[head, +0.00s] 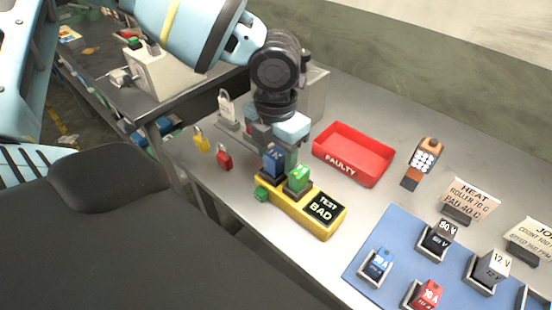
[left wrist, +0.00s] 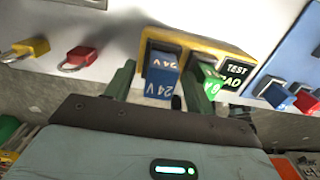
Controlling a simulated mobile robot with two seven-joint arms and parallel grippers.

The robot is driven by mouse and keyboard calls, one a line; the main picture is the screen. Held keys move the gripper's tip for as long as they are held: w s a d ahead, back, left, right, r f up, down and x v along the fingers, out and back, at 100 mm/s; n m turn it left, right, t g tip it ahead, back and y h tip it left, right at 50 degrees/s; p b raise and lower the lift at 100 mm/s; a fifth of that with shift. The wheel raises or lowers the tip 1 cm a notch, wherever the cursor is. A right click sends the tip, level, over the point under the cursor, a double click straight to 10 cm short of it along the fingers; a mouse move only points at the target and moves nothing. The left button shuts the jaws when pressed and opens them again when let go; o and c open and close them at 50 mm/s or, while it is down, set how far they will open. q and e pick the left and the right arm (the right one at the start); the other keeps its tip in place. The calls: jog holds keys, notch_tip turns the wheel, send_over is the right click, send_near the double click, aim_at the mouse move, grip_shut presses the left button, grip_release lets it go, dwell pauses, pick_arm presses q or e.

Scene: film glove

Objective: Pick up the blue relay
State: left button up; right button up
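A blue relay (head: 273,161) marked 24 V stands in the yellow tester (head: 325,232), whose dark display reads "TEST BAD". It also shows in the left wrist view (left wrist: 162,78). My left gripper (head: 278,148) points down over the tester. In the left wrist view its two dark green fingers (left wrist: 161,66) stand apart on either side of the blue relay, with small gaps visible, so it looks open. A green block (head: 299,178) sits on the tester right beside the relay, close to one finger. Another blue relay (head: 378,262) sits in a holder on the blue mat (head: 398,228). My right gripper is not in view.
A red tray (head: 352,168) marked "FAULTY" lies behind the tester. A handheld meter (head: 423,160) and sign cards (head: 470,198) are farther right. The mat holds a red relay (head: 428,294) and grey ones (head: 492,268). Yellow (head: 201,140) and red padlocks (head: 223,158) lie left.

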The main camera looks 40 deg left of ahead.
aim_at(276, 153)
pick_arm(q)
jog(key=c, duration=1)
notch_tip(276, 153, up, 10)
jog(key=shift+r, duration=0.1)
jog(key=shift+c, duration=0.2)
